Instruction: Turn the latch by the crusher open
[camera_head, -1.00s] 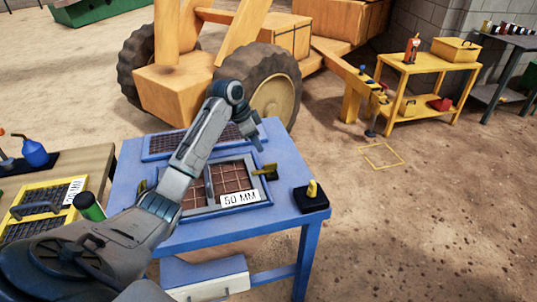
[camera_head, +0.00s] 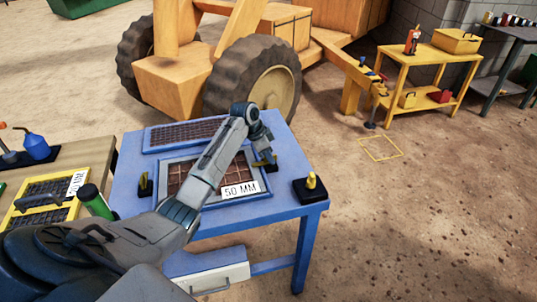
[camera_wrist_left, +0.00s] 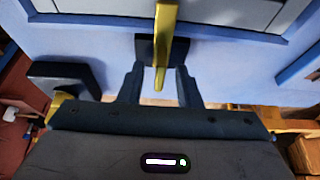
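A blue table holds a framed screen (camera_head: 178,177) with a "50 MM" label. A yellow latch (camera_head: 263,163) on a dark base sits at the screen's right edge, partly hidden by my left gripper (camera_head: 265,157). In the left wrist view the yellow latch bar (camera_wrist_left: 165,40) reaches over the frame edge, with its near end between the fingertips of my left gripper (camera_wrist_left: 160,84). The fingers are apart, with a gap on each side of the bar. My right gripper is not in view.
Another latch (camera_head: 146,185) is at the screen's left edge. A black block with a yellow knob (camera_head: 311,188) stands on the table's right corner. A green-bodied cylinder (camera_head: 94,201) is at the left. A yellow-wheeled machine (camera_head: 262,85) stands behind.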

